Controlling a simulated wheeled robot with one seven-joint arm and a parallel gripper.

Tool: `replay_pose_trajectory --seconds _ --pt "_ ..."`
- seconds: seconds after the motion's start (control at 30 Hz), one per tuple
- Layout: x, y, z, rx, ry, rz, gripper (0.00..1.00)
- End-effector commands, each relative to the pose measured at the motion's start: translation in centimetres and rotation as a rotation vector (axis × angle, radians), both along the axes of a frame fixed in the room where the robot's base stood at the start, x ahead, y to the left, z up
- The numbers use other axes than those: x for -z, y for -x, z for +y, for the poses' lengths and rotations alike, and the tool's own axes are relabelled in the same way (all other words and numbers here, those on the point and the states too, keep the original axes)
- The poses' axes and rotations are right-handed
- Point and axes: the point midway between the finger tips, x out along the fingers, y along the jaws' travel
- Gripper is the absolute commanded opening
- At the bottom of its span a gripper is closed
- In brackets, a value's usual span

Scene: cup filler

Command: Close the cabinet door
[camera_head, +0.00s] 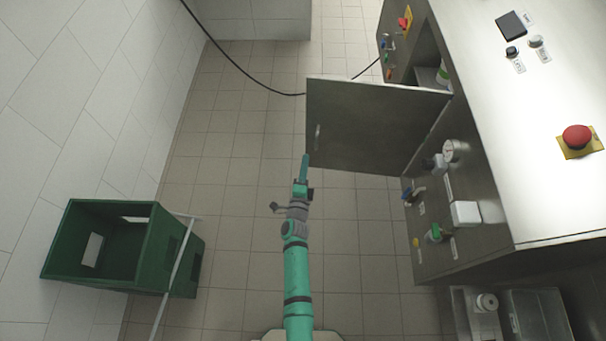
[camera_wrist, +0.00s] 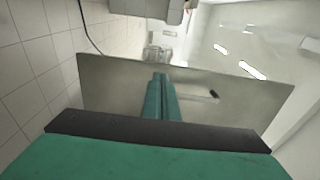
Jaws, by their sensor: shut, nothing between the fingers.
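The cabinet door (camera_head: 372,125) is a dark metal panel standing wide open, sticking out to the left from the cabinet (camera_head: 480,215). Its handle (camera_head: 318,137) is near its free left edge. My gripper (camera_head: 305,158) is shut and empty, with its tip by the lower left corner of the door. I cannot tell whether it touches the door. In the wrist view the shut fingers (camera_wrist: 160,82) point at the door panel (camera_wrist: 110,88), and the handle (camera_wrist: 198,96) shows to their right.
A green crate (camera_head: 68,240) stands at the lower left by the tiled wall. A black cable (camera_head: 240,70) runs across the floor behind the door. Knobs, a gauge (camera_head: 452,150) and a white box (camera_head: 465,213) stick out of the cabinet front. Floor left of the door is clear.

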Motion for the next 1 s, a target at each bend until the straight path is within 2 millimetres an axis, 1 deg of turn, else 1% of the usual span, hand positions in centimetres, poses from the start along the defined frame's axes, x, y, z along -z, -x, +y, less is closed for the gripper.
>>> replay_pose_trajectory --seconds 0.03,0.1,0.2,0.33,0.5,1.0 --pt "-0.1 -1.0 -0.1 0.000 0.000 -0.002 0.00" --pt "-0.1 -2.0 -0.2 0.000 0.001 -0.002 0.00" --pt "-0.1 -3.2 -0.4 0.000 0.002 -0.001 0.00" --pt "0.0 -4.2 -0.5 0.001 0.000 0.000 0.00" --pt "0.0 -4.7 -0.5 0.000 0.001 0.001 0.00" --pt "0.0 -4.9 -0.7 0.002 0.001 0.000 0.00"
